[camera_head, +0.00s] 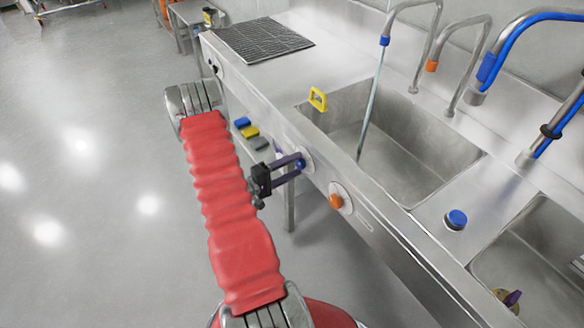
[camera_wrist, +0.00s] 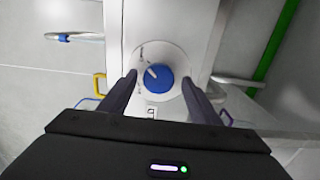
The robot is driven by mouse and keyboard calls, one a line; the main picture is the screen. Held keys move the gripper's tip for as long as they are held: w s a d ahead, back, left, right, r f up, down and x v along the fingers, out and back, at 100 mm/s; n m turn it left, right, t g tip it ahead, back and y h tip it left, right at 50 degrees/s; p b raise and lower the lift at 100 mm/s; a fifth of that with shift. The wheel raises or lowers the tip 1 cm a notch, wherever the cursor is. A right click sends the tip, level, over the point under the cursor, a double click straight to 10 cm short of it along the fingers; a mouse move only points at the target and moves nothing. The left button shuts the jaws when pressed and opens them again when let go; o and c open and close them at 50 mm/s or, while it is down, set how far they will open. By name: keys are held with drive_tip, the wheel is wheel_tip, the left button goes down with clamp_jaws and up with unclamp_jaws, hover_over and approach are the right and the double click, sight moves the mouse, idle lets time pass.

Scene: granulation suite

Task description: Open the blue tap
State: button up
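The blue knob (camera_head: 301,161) sits on a round white plate on the front panel of the steel sink unit. In the wrist view the blue knob (camera_wrist: 158,78) lies between my two fingers, with a visible gap on each side. Its white pointer mark points up and left. My gripper (camera_head: 289,169) is open around the knob, and part of the knob is hidden in the head view. The blue-ringed spout (camera_head: 385,41) stands behind the sink, and a thin stream of water (camera_head: 371,105) runs from it into the left basin (camera_head: 345,128).
An orange knob (camera_head: 336,201) is close to the right on the same panel. A yellow handle-shaped item (camera_head: 318,99) stands at the basin's edge. An orange-ringed spout (camera_head: 432,66) and a blue cap (camera_head: 455,219) are further right. The floor at left is clear.

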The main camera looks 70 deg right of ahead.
drive_tip(key=v, duration=1.4)
drive_tip(key=shift+d, duration=0.1)
idle(0.8)
